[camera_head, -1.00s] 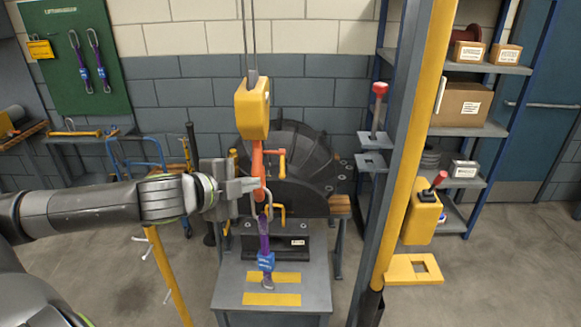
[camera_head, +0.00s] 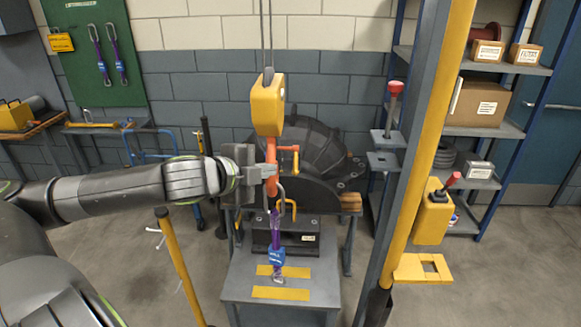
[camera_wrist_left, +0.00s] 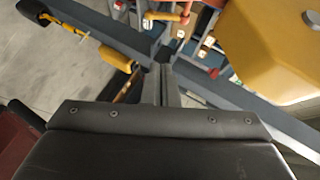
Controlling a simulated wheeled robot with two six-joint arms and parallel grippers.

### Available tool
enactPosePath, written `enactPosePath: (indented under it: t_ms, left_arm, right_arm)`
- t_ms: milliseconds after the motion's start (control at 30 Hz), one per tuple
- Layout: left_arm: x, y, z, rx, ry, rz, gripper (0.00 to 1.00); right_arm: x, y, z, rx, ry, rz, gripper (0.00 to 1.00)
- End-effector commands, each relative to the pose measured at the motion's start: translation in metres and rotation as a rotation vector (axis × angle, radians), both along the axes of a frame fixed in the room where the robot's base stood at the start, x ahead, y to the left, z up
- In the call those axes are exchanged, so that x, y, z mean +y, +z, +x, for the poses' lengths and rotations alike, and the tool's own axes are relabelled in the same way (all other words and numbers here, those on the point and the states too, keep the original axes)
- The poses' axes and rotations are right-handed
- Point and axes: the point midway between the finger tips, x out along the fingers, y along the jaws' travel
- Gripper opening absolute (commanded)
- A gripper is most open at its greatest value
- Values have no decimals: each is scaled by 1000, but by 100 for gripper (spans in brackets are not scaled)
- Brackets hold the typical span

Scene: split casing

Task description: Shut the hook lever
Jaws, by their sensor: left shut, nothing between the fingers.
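The orange hook (camera_head: 271,152) hangs below the yellow hoist block (camera_head: 267,104). Its lever is too small to tell apart from the hook. A purple sling with a blue tag (camera_head: 276,256) hangs below from a metal link (camera_head: 267,197). My left gripper (camera_head: 270,172) reaches in from the left, shut and empty, with its tips at the orange hook. They overlap it in the picture; I cannot tell whether they touch. In the left wrist view the shut fingers (camera_wrist_left: 165,88) point away, with the yellow block (camera_wrist_left: 275,45) to their right. My right gripper is not in view.
Behind the hook stands a dark round casing (camera_head: 325,150) with orange handles. A grey table (camera_head: 240,285) with yellow strips is below. A yellow and grey post (camera_head: 420,150) stands to the right. A yellow pole (camera_head: 178,265) stands below my left arm.

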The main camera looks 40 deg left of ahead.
Motion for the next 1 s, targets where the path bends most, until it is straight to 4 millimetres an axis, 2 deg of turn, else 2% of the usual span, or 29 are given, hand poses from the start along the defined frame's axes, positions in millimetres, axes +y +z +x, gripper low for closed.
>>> enactPosePath:
  t_ms: [267,300,867,1000]
  left_arm:
    - [-7,-6,14,6,-15,-10,0]
    - [-6,-13,19,2,-11,-7,0]
    - [-14,-39,84,5,-16,-8,0]
    - [1,-48,95,8,-12,-2,0]
  right_arm:
    - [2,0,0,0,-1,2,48]
    - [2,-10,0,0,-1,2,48]
    - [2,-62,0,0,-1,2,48]
    - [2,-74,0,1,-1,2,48]
